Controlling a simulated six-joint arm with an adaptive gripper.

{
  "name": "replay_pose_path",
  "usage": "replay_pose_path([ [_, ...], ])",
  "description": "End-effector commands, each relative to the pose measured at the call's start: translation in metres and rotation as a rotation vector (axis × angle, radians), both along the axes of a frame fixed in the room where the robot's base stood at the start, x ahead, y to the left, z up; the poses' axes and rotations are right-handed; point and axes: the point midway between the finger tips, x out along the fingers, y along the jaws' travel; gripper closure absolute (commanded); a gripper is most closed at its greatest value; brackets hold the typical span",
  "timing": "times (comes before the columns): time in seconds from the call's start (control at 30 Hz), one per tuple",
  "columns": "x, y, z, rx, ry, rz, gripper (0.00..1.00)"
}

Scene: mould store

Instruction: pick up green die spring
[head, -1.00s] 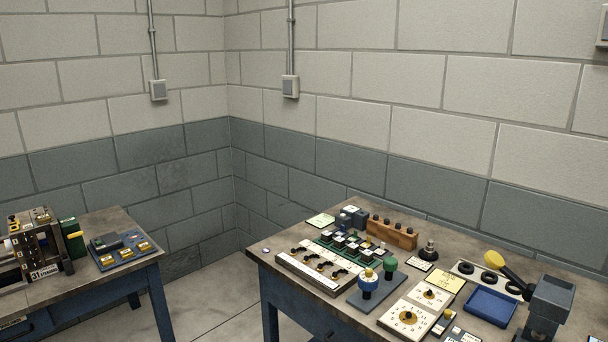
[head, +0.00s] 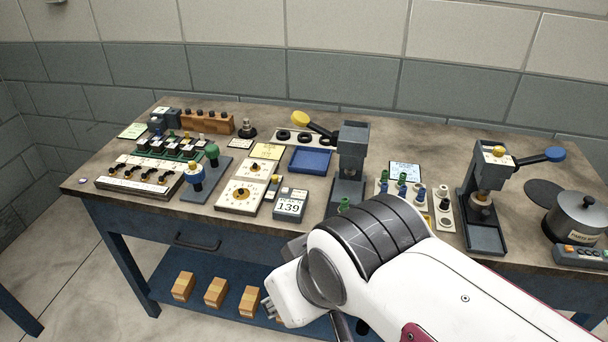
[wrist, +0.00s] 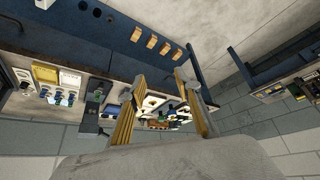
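Small green cylinders that look like die springs stand on a pale rack (head: 425,207) at the right of the middle of the bench. One green spring (head: 403,178) is at the rack's back, among blue ones. Another green piece (head: 344,204) shows just above my arm, at the foot of a grey press. My arm hides the front of that area. My gripper (wrist: 163,82) is open in the wrist view, with nothing between its two fingers. In the head view my arm's end hangs in front of the bench, well apart from the springs; the fingers are mostly hidden.
Grey presses (head: 351,160) and (head: 488,190) stand left and right of the rack. A blue tray (head: 310,159), a counter box marked 139 (head: 290,206) and a pot (head: 580,216) are also on the bench (head: 120,165). Cartons (head: 215,292) sit on the lower shelf.

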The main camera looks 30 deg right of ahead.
Motion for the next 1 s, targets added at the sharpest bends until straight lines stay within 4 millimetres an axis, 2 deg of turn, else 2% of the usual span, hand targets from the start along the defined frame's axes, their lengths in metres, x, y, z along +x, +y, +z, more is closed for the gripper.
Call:
replay_pose_path([
  [0.33, 0.006, -0.003, 0.005, -0.028, -0.024, 0.027, 0.67],
  [0.53, 0.033, -0.017, 0.027, -0.168, -0.128, 0.146, 0.67],
  [0.67, 0.064, -0.033, 0.06, -0.346, -0.239, 0.273, 0.67],
  [0.8, 0.1, -0.049, 0.107, -0.588, -0.357, 0.421, 0.67],
  [1.0, 0.145, -0.059, 0.177, -0.942, -0.484, 0.617, 0.67],
])
